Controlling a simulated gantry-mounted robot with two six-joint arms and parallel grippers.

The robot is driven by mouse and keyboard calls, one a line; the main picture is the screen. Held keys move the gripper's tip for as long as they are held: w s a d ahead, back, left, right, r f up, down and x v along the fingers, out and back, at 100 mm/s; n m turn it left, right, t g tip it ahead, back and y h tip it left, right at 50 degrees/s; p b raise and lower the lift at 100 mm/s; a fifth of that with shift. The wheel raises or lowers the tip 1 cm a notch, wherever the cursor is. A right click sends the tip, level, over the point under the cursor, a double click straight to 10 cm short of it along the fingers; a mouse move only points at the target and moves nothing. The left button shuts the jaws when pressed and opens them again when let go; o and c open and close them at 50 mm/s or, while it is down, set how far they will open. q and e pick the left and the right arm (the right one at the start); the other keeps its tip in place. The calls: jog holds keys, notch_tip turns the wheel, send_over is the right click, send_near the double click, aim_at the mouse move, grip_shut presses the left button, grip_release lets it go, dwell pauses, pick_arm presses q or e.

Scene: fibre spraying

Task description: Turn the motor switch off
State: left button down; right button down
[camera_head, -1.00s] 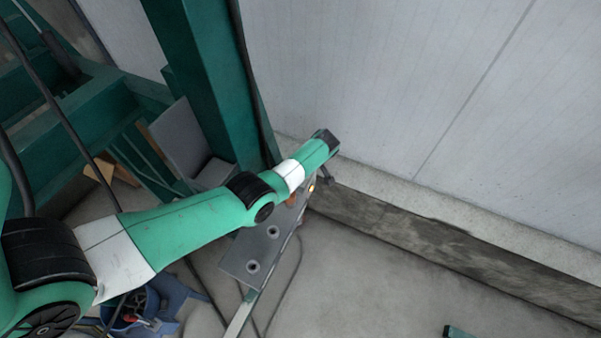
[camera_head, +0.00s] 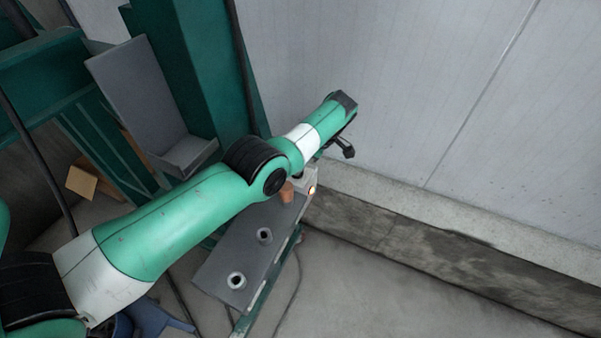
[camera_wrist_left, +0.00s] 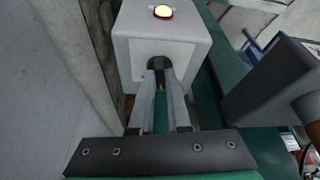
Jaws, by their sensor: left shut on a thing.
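A pale grey switch box (camera_wrist_left: 185,55) with a lit orange-white lamp (camera_wrist_left: 162,11) on top stands ahead in the left wrist view. The motor switch, a dark knob (camera_wrist_left: 157,61), is on its near face. My left gripper (camera_wrist_left: 158,78) is shut on this knob, its two fingers on either side of it. The knob's exact angle is hard to tell. In the head view, the box (camera_head: 309,178) shows small beside the wall, with its lamp glowing, partly hidden by my green left arm. My right gripper is in neither view.
A grey plate (camera_head: 212,273) with round fittings lies below my arm. A green column (camera_head: 195,75) and a tilted grey panel (camera_head: 140,95) stand to the left. The pale wall (camera_head: 400,80) and its concrete ledge (camera_head: 430,209) are close on the right. Floor at lower right is clear.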

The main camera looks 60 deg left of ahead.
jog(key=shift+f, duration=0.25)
pick_arm(q)
jog(key=c, duration=0.9)
grip_release()
jog(key=shift+r, duration=0.1)
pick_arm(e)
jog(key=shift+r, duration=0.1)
